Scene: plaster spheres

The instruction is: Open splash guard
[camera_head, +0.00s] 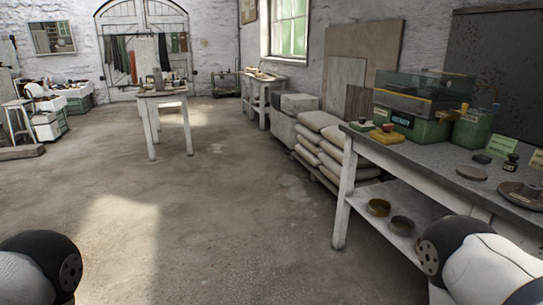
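A green machine (411,126) stands on the far end of the workbench at the right. A clear, dark-tinted cover (424,86) with a yellow strip along its lower front sits over it and looks like the splash guard. The cover appears lowered, but I cannot tell for sure at this distance. Only rounded black and white parts of my two arms show at the bottom left and bottom right corners. Neither gripper is in view, and nothing of mine touches the machine.
The grey-topped workbench (452,160) runs along the right, with small items on top and round tins (379,207) on its lower shelf. Stacked sacks (322,144) lie beyond it. A small table (164,97) stands further back. The concrete floor (215,215) ahead is clear.

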